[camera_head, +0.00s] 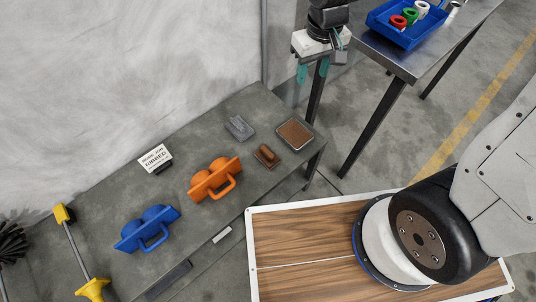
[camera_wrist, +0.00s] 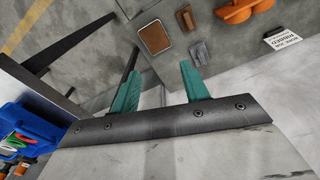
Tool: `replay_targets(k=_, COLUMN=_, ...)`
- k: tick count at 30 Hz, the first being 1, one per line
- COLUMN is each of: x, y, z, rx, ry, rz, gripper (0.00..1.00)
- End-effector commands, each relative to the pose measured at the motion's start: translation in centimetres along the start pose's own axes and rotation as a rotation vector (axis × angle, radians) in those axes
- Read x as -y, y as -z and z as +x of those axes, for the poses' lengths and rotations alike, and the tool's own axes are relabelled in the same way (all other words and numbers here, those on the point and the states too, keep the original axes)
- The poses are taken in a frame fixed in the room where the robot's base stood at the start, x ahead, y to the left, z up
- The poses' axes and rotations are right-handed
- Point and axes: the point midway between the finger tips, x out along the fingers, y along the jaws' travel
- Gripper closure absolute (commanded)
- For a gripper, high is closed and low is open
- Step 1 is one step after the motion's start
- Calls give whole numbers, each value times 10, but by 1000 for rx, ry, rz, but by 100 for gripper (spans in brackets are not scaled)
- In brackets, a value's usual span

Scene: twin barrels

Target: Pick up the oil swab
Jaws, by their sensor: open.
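The oil swab appears to be the small brown block with a rounded grip (camera_head: 267,155) on the grey bench. It also shows at the top of the wrist view (camera_wrist: 196,22). A shallow metal tray with a brown surface (camera_head: 295,134) lies just right of it; it also shows in the wrist view (camera_wrist: 155,38). A grey block with a raised grip (camera_head: 239,127) lies behind it, also in the wrist view (camera_wrist: 199,53). My gripper (camera_head: 313,70) is open and empty, off the bench's far right end. Its teal fingers (camera_wrist: 160,72) are spread apart in the wrist view.
Orange (camera_head: 215,178) and blue (camera_head: 147,229) twin-barrel pieces with handles stand further left on the bench, near a small sign (camera_head: 155,158). A metal table (camera_head: 408,62) with a blue bin (camera_head: 393,31) stands right of my gripper. A wall (camera_head: 120,80) runs behind the bench.

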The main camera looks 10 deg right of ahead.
Motion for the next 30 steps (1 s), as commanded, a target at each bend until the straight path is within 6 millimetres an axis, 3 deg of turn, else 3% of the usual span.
replay_targets(k=1, x=9, y=9, z=26, rx=18, ry=2, rz=-27, gripper=55)
replay_targets(k=6, x=38, y=31, z=107, rx=34, ry=6, rz=-109, gripper=55)
replay_targets(k=12, x=72, y=33, z=203, rx=49, ry=10, rz=-201, gripper=55)
replay_targets(k=15, x=84, y=27, z=241, rx=55, ry=11, rz=-236, gripper=55)
replay_targets(k=19, x=94, y=20, z=273, rx=58, ry=11, rz=-265, gripper=55)
replay_targets(k=30, x=99, y=15, z=315, rx=58, ry=12, rz=-280, gripper=55)
